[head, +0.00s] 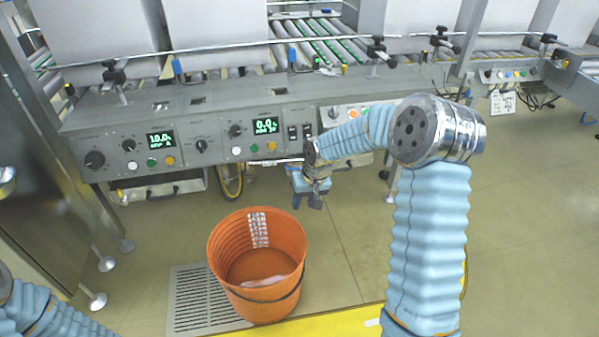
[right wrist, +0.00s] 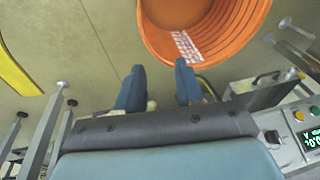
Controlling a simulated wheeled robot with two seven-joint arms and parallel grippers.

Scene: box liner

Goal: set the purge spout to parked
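No part is clearly recognisable as the purge spout. A thin pale bar (head: 289,160) runs along the front of the control panel to my right gripper, and I cannot tell whether it is the spout. My right gripper (head: 307,201) hangs in front of the panel, above and right of the orange bucket, fingers pointing down. My left gripper is out of view; only part of my left arm shows at the lower left.
The orange bucket (head: 288,296) stands on the floor by a grate (head: 197,300); it also shows in the right wrist view (right wrist: 220,45). The control panel (head: 110,133) has knobs, buttons and lit displays. Rollers lie behind it. Open floor (head: 345,235) lies right of the bucket.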

